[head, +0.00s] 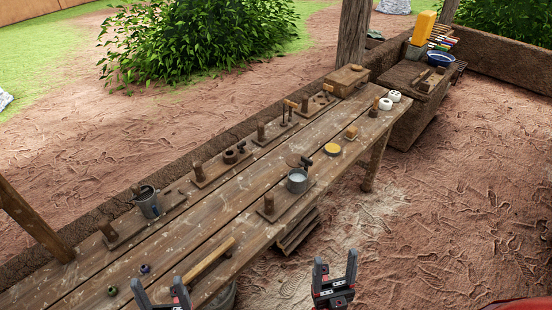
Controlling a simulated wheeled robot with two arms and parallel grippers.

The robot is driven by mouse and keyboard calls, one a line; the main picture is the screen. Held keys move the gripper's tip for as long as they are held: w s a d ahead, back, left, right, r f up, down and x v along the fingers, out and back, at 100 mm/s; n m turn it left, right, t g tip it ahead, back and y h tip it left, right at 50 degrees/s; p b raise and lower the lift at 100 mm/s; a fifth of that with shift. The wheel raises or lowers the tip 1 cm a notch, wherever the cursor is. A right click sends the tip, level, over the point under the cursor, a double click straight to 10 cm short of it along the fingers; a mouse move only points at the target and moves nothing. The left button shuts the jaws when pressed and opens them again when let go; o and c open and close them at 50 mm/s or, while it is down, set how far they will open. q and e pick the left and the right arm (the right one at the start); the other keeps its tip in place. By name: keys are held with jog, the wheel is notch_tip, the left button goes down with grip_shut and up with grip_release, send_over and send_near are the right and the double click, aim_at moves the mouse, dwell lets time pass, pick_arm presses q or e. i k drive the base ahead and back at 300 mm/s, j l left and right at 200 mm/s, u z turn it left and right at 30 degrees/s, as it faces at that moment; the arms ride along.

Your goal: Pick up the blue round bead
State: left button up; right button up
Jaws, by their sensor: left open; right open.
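The blue round bead (145,268) is small and dark blue and sits on the near left part of the wooden table (215,215). A small green bead (112,291) lies to its left, nearer to me. My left gripper (158,284) is open and empty at the bottom edge of the view, just nearer to me than the blue bead in the picture. I cannot tell its height above the table. My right gripper (335,262) is open and empty, in front of the table's near edge over the dirt ground.
A wooden-handled tool (208,262) lies right of the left gripper. A metal can (147,202) stands behind the beads, and a metal cup (297,181) stands further right. Several wooden stands line the table's back edge. The boards around the beads look clear.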

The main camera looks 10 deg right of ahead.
aim_at(144, 268)
jog(key=u, duration=0.95)
